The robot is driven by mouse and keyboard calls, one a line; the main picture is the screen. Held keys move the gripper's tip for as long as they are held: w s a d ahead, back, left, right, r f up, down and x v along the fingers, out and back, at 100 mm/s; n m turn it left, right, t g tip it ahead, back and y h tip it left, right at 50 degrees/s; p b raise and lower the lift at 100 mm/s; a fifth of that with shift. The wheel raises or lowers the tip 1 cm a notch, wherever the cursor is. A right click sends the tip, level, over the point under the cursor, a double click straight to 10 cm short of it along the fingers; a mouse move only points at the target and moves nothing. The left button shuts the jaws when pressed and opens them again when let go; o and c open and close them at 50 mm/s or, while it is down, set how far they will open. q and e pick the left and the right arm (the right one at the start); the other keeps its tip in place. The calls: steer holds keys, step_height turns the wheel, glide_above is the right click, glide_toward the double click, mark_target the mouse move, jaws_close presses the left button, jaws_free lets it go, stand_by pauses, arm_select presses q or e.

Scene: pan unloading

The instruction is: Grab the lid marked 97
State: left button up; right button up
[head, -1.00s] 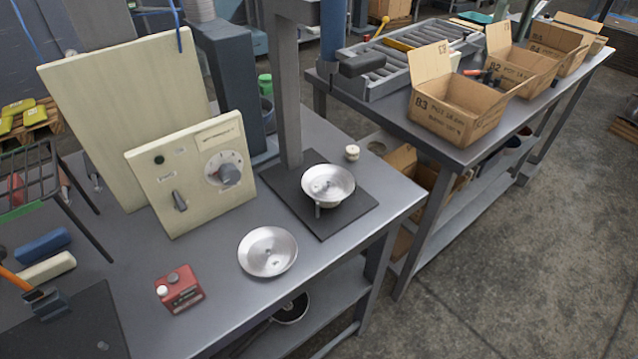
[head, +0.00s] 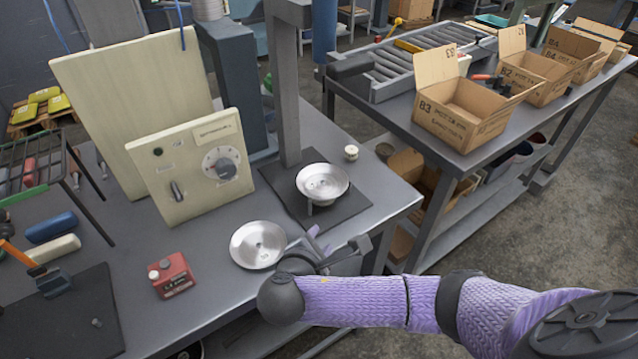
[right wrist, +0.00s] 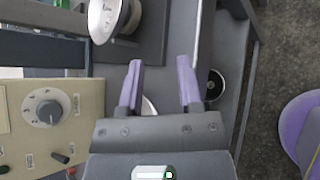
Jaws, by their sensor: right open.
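A round, shallow silver metal disc (head: 257,245), which looks like a lid, lies on the grey bench; I cannot read any mark on it. A second round metal piece, like a bowl or pan (head: 322,182), sits raised above a black plate; it also shows in the right wrist view (right wrist: 112,18). My right gripper (head: 316,240) is just right of the disc, above the bench's front edge. In the right wrist view its purple fingers (right wrist: 160,75) are apart and empty, with a sliver of the disc (right wrist: 148,105) beside one finger. My left gripper is not in view.
A cream control panel (head: 195,165) with a dial stands behind the disc. Another bench holds cardboard boxes (head: 463,112) at the right.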

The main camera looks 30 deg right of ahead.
mark_target(322, 182)
steer(key=w+d+r+h, duration=0.1)
steer(key=d+r+n+t, duration=0.1)
steer(key=shift+w+d+r+h, duration=0.1)
steer(key=shift+w+r+h, duration=0.2)
steer(key=shift+w+h, duration=0.1)
steer(key=b+x, duration=0.3)
steer(key=x, duration=0.6)
steer(key=shift+w+r+b, duration=0.15)
steer(key=shift+w+b, duration=0.05)
steer(key=shift+b, duration=0.15)
steer(key=shift+w+d, duration=0.2)
steer(key=shift+d, duration=0.05)
jaws_close()
